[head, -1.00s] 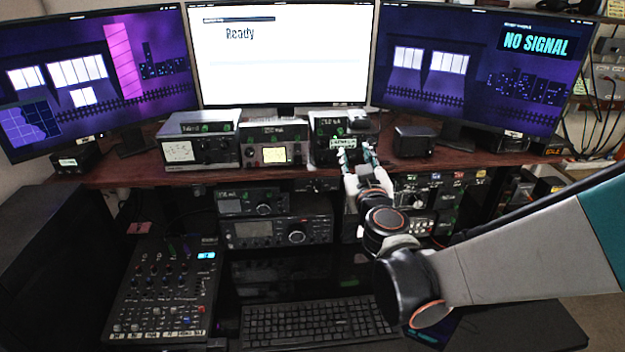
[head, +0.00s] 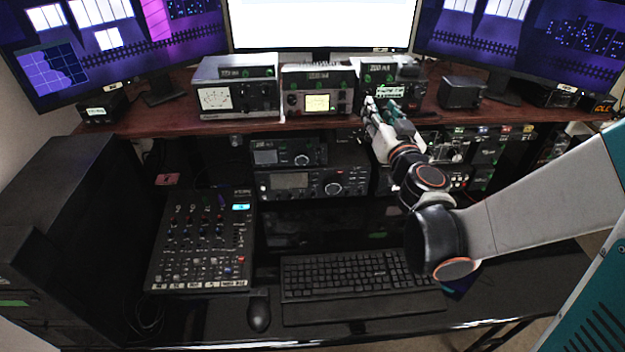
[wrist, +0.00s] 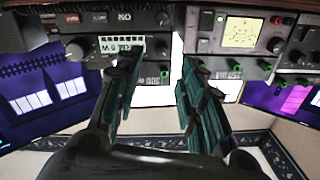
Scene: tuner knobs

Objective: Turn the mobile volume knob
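The mobile radio (head: 410,88) is a dark box with a lit label, on the shelf below the centre monitor. In the wrist view, which looks inverted, it is the dark panel (wrist: 95,18) with a pale label (wrist: 110,45) at the upper left. Round dark knobs show on it, one (wrist: 163,47) beyond the gap between my fingers; I cannot tell which knob is volume. My gripper (head: 381,104) is in front of the radio's lower front. In the wrist view my gripper (wrist: 158,66) has its two green-padded fingers apart with nothing between them. I see no contact with a knob.
A meter unit with a yellow screen (head: 318,103) stands left of the radio and a larger meter box (head: 235,98) beyond it. A small black box (head: 462,93) stands to the right. More radios (head: 312,184) sit under the shelf edge (head: 190,122). A mixer (head: 200,240) and keyboard (head: 355,272) lie below.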

